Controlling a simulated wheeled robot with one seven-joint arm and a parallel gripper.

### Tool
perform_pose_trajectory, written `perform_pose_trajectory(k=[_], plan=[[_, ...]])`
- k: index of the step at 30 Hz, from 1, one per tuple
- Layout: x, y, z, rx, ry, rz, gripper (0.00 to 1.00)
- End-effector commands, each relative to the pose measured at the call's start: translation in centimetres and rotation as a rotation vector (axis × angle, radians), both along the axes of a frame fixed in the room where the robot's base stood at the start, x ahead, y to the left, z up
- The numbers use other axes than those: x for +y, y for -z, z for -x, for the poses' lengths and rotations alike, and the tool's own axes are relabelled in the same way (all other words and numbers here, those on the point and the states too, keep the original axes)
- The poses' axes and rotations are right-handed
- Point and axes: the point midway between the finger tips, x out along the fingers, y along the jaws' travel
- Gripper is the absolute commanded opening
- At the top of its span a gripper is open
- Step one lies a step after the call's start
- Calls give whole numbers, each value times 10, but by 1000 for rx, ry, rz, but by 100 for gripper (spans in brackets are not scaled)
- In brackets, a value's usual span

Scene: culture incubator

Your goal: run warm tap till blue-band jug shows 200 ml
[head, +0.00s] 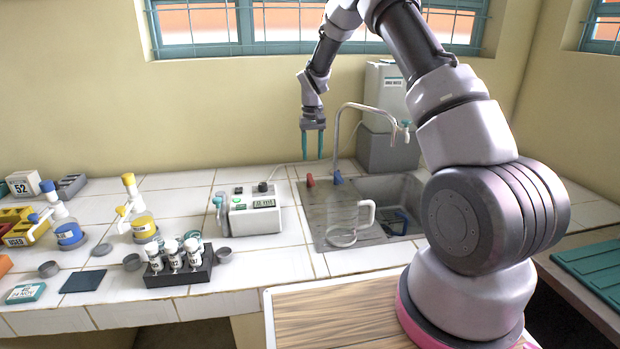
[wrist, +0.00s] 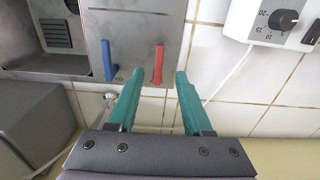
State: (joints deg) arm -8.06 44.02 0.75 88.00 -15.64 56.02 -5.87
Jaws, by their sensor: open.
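My gripper (head: 313,146) hangs above the back of the sink unit with its teal fingers pointing down, apart and empty. In the wrist view, the red tap lever (wrist: 157,64) lies between the fingertips in the picture; contact cannot be told. The blue tap lever (wrist: 108,60) is left of it there, outside the fingers. In the head view, the red lever (head: 310,181) is left of the blue one (head: 338,178). A clear handled jug (head: 342,222) stands upright on the drainboard, left of the basin; no band or level is readable. The curved spout (head: 338,128) rises behind it.
A white tank (head: 386,92) stands on a grey block behind. A dial device (head: 254,210) is left of the sink. A vial rack (head: 179,268) and flasks stand farther left.

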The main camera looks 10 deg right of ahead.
Motion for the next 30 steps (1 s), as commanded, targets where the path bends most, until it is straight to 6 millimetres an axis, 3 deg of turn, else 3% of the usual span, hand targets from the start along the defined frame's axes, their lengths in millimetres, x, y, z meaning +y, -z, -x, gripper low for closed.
perform_pose_trajectory(k=[13, 18, 27, 28, 30], plan=[[0, 80, 1, 3, 1, 0, 50], [0, 93, 1, 1, 1, -1, 50], [0, 96, 1, 0, 1, -1, 50], [0, 96, 1, 0, 1, -1, 46], [0, 96, 1, 0, 1, 0, 19]])
